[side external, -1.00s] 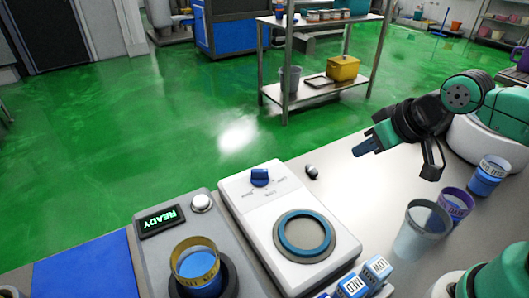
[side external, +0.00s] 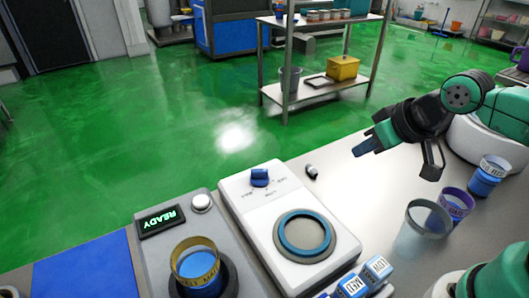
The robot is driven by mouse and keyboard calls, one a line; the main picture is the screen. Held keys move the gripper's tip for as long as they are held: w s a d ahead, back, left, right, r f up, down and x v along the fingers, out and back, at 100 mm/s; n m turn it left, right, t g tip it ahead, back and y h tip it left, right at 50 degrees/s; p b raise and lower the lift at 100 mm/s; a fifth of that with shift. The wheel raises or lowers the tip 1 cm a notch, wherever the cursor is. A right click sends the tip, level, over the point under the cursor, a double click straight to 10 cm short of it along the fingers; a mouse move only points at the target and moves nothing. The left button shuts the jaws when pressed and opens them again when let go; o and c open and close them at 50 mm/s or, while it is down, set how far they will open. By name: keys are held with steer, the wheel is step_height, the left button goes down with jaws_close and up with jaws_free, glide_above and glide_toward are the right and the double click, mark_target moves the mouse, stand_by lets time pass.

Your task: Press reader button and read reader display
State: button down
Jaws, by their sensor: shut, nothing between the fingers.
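The reader is a grey box (side external: 218,228) at the lower left of the table. Its dark display (side external: 162,221) shows "READY" in green letters, upside down in this view. A round white button (side external: 202,203) sits to the right of the display. A cup with a yellow band and blue contents (side external: 196,267) stands in the reader's dark round holder. My gripper (side external: 364,149) is shut and empty, held at the right, well apart from the reader and its button.
A white device with a blue knob (side external: 260,178) and a blue-ringed plate (side external: 304,236) stands between the reader and my gripper. A clear cup (side external: 424,226), a purple-rimmed cup (side external: 456,204), a blue cup (side external: 488,177) and labelled blue blocks (side external: 377,269) stand right.

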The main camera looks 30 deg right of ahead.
stand_by(0.3)
steer(key=r+m+y, duration=0.2)
steer(key=y, duration=0.3)
glide_above(204, 202)
steer(key=shift+f, duration=0.15)
steer(key=shift+f, duration=0.1)
steer(key=shift+f, duration=4.3)
steer(key=shift+f, duration=0.1)
steer(key=shift+f, duration=0.3)
